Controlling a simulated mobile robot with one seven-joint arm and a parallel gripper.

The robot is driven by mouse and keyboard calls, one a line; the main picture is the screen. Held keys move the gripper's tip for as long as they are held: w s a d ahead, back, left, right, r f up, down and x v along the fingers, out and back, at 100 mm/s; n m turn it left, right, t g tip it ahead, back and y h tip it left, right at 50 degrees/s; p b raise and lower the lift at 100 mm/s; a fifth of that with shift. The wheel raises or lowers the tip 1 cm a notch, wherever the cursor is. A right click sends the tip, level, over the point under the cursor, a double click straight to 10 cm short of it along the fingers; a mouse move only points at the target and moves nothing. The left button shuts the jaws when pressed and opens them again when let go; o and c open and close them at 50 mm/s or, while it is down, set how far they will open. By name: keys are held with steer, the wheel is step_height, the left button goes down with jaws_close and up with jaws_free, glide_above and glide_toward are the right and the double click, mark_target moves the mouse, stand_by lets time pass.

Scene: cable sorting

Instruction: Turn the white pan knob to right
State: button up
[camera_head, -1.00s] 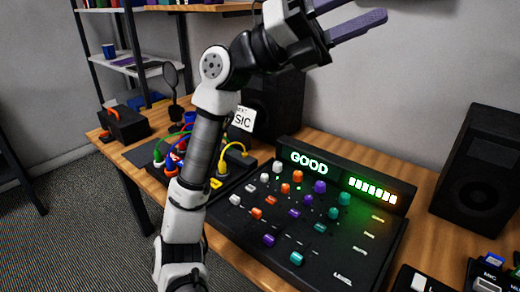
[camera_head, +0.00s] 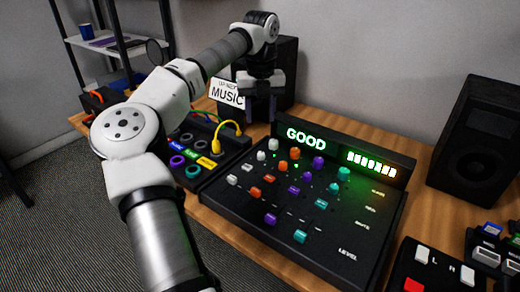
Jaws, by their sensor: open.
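The mixer panel (camera_head: 330,240) lies on the desk with rows of coloured knobs. Its white knobs form the left column: one at the back (camera_head: 273,144), one just in front of it (camera_head: 261,156), and one at the front (camera_head: 232,180). The labels are too small to tell which is the pan knob. My gripper (camera_head: 260,108) is open and empty, with its fingers pointing down. It is in front of the left speaker and appears above and behind the back white knob, apart from it.
The mixer's raised back display reads GOOD (camera_head: 306,140). A MUSIC card (camera_head: 227,93) and the left speaker (camera_head: 288,75) stand behind. A cable box (camera_head: 205,160) with a yellow plug (camera_head: 216,146) is left of the mixer. A right speaker (camera_head: 478,145) stands at the back right.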

mark_target(261, 154)
step_height(261, 154, down, 12)
steer(key=shift+d, duration=0.1)
stand_by(0.4)
jaws_close()
